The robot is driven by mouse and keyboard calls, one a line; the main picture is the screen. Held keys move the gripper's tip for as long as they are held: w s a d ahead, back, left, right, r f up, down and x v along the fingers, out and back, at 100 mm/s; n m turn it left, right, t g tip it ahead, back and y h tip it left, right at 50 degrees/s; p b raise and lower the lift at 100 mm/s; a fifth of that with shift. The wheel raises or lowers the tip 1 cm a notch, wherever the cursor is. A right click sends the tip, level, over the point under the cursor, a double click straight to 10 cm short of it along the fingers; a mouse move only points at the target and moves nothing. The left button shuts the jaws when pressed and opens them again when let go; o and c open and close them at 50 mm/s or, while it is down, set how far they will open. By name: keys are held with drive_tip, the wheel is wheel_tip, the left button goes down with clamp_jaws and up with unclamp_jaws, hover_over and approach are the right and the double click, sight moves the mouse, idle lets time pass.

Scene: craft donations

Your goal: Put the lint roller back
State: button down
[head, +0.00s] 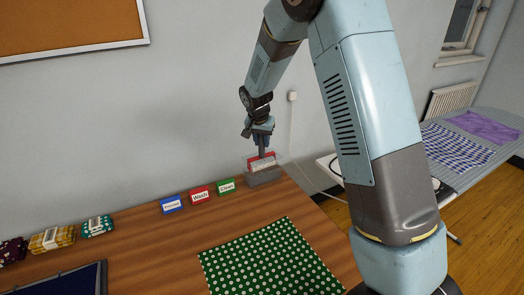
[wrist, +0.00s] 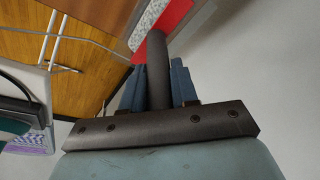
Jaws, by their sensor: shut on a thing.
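The lint roller (head: 262,163) has a dark handle, a red frame and a pale speckled roll. It is at the back right corner of the wooden table, handle up. My gripper (head: 262,142) points down and is shut on the handle. In the wrist view the blue fingers of my gripper (wrist: 157,88) stand on both sides of the lint roller's dark handle (wrist: 158,62). A grey holder (head: 264,179) sits directly below the roll. The roll's lower edge meets it in the picture; I cannot tell whether it rests inside or hangs just above.
Blue, red and green label blocks (head: 200,195) stand left of the holder. A green polka-dot cloth (head: 270,262) lies in front. Folded fabric bundles (head: 52,240) and a dark blue tray (head: 102,278) are at left. An ironing board (head: 490,157) stands at right. The wall is close behind.

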sight(263, 151)
drive_tip(key=shift+w+d+f, duration=0.25)
drive_tip(key=shift+w+f, duration=0.5)
drive_tip(key=shift+f, duration=0.25)
drive_tip(key=shift+s+x, duration=0.15)
drive_tip(key=shift+x, duration=0.7)
drive_tip(key=shift+s+x, duration=0.15)
drive_tip(key=shift+x, duration=0.7)
drive_tip(key=shift+a+f, duration=0.15)
drive_tip(key=shift+f, duration=0.35)
drive_tip(key=c, duration=0.9)
unclamp_jaws()
drive_tip(key=shift+o, duration=0.2)
